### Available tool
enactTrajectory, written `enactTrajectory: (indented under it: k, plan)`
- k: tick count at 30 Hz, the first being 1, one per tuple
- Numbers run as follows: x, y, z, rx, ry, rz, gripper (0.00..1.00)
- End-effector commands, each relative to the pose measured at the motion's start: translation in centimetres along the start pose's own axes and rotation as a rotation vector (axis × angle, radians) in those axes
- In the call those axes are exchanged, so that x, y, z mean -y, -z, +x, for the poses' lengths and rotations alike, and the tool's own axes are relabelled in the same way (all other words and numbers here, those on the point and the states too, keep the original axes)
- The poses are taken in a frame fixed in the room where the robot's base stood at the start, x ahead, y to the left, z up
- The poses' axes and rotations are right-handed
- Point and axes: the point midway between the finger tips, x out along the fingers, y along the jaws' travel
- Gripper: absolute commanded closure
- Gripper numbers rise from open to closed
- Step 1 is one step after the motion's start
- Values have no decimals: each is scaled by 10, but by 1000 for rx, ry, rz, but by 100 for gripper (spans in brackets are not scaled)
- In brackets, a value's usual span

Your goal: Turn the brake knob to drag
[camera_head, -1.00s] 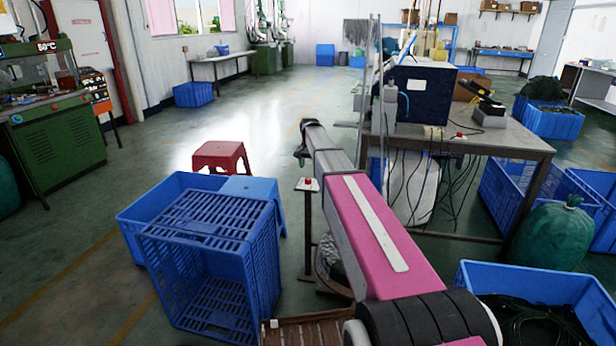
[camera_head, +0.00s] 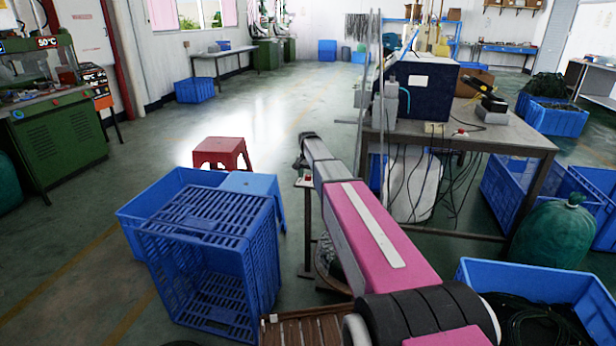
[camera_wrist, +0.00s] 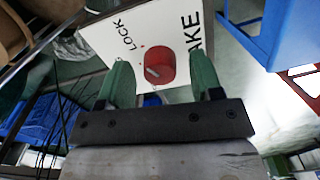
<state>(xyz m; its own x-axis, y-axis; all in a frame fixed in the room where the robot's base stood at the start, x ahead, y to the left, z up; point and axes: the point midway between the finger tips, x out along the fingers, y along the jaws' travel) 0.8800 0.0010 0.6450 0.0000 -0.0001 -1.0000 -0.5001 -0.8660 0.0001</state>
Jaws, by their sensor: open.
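The red brake knob (camera_wrist: 160,67) sits on a white panel (camera_wrist: 107,38) in the wrist view. The knob has a pale pointer mark, which points to the lower left in the picture. The word LOCK and part of a large word ending in AKE show on the panel; no drag label is visible. My gripper (camera_wrist: 160,63) is open, with one green finger on each side of the knob. I cannot tell whether the fingers touch it. In the head view my gripper (camera_head: 302,155) is just above the small panel (camera_head: 304,182) on its post, which it partly hides.
Blue crates (camera_head: 215,260) and a red stool (camera_head: 222,153) stand left of the post. A workbench (camera_head: 490,138) with machines and hanging cables is at the right. A green sack (camera_head: 552,235) stands at the far right. The floor behind the stool is clear.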

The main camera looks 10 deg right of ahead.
Motion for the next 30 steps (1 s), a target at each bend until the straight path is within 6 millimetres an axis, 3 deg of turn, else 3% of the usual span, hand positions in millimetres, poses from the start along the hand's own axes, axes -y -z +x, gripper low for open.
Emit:
enactTrajectory:
  k: [10, 14, 15, 30]
  plan:
    - [0, 0, 3, 0, 0, 0, 44]
    - [0, 0, 3, 0, 0, 0, 86]
    - [0, 0, 3, 0, 0, 0, 90]
    - [0, 0, 3, 0, 0, -112, 89]
